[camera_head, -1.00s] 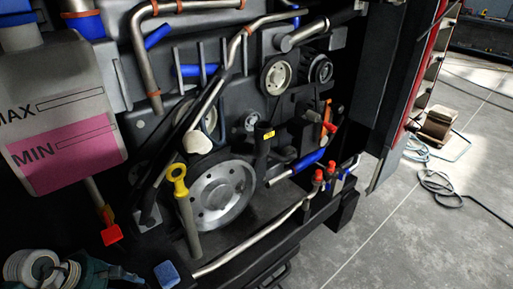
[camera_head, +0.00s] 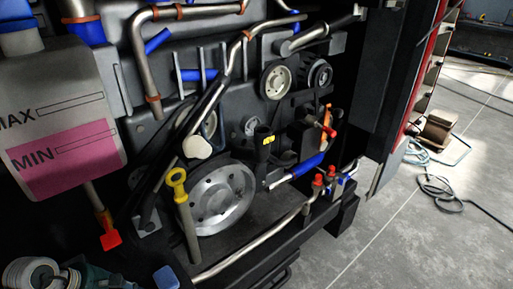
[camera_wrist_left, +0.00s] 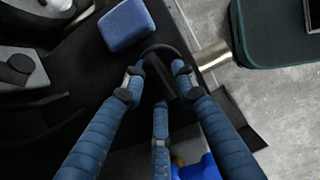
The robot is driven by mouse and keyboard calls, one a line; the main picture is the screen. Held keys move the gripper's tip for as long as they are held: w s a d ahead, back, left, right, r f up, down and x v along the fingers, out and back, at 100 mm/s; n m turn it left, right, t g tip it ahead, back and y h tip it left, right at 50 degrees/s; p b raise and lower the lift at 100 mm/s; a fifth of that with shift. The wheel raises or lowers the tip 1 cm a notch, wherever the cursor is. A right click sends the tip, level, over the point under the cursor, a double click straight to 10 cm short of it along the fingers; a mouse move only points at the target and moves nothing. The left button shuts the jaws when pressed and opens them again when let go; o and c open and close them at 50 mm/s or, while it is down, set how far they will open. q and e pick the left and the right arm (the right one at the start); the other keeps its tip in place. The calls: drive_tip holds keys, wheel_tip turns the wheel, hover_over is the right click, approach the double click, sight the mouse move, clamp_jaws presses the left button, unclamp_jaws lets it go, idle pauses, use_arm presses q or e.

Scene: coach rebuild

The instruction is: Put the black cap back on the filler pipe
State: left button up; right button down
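A black upright pipe end with a yellow label (camera_head: 267,140), which looks like the filler pipe, stands mid-engine in the head view. I see no cap on it, but its top is too small to judge well. In the left wrist view, the blue fingers of my left gripper (camera_wrist_left: 158,82) point in around a dark curved piece with a short bar (camera_wrist_left: 163,66). It may be the black cap, over a dark surface. The fingertips are apart; whether they press on it is unclear.
A blue block (camera_head: 166,277) lies at the bottom of the head view and beside my left fingers in the wrist view (camera_wrist_left: 127,25). A yellow-ringed dipstick (camera_head: 176,178), pulleys (camera_head: 218,197) and metal pipes crowd the bay.

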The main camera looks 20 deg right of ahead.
use_arm(q)
drive_tip(key=shift+f, duration=0.1)
clamp_jaws()
drive_tip(key=shift+w+r+p, duration=0.1)
drive_tip(key=shift+r+p, duration=1.7)
drive_tip(key=shift+r, duration=1.3)
